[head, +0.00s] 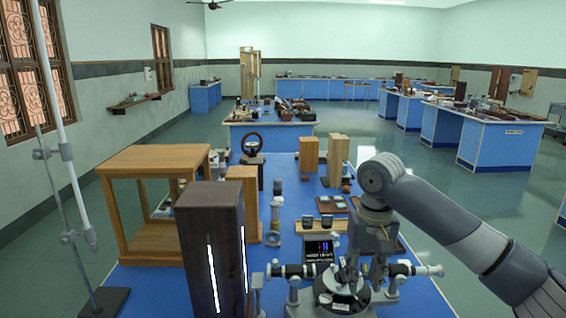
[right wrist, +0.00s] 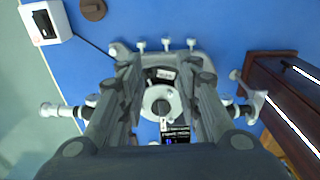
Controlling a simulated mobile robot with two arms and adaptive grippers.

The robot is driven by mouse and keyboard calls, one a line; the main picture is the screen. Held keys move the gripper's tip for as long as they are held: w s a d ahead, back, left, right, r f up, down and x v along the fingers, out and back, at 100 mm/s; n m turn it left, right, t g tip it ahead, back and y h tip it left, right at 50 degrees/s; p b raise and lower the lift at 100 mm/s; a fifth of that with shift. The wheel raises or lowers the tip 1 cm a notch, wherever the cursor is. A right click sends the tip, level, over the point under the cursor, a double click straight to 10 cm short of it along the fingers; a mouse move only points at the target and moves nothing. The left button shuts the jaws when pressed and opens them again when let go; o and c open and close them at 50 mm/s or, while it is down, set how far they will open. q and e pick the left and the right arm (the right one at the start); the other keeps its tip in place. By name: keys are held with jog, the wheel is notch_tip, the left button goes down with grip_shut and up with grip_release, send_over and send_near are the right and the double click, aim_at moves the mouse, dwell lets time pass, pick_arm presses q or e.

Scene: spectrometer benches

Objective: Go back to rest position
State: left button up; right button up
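My right gripper (head: 364,272) hangs over the spectrometer (head: 338,296) at the front of the blue bench. In the right wrist view its two fingers (right wrist: 168,88) are spread apart with nothing between the tips. The spectrometer's round centre (right wrist: 161,101) shows below and between them; I cannot tell whether a finger touches it. One spectrometer tube (right wrist: 62,110) sticks out left and another (right wrist: 245,106) right. My left gripper is in neither view.
A dark wooden lamp box (head: 212,275) with glowing slits stands left of the spectrometer. A small display unit (head: 318,249) sits behind it. A wooden frame case (head: 150,160) and a metal stand (head: 58,200) are at left.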

jog(key=s+a+f+n+y, duration=0.1)
jog(key=s+a+f, duration=0.35)
jog(key=f, duration=0.25)
jog(key=s+a+f+n+t+y, duration=0.1)
jog(key=s+a+f+n, duration=0.15)
jog(key=s+f, duration=0.35)
jog(key=s+a+f+n+y, duration=0.1)
jog(key=s+a+f+y, duration=0.2)
jog(key=f, duration=0.5)
jog(key=s+d+f+m+t+h, duration=0.1)
jog(key=s+d+f+m+h, duration=0.15)
jog(key=s+d, duration=0.55)
jog(key=s+d+f+m+t+h, duration=0.1)
jog(key=s+d+f+h, duration=0.15)
jog(key=s+d, duration=0.55)
notch_tip(320, 180, down, 26)
jog(key=s+a+r+g, duration=0.1)
jog(key=s+a, duration=0.2)
jog(key=s+d+f, duration=0.1)
jog(key=s+f, duration=0.7)
jog(key=s+d+f+g, duration=0.1)
jog(key=s+d+f, duration=0.1)
jog(key=s+f, duration=0.7)
jog(key=shift+d+f+n, duration=0.25)
jog(key=shift+f+n, duration=0.05)
jog(key=shift+n, duration=0.1)
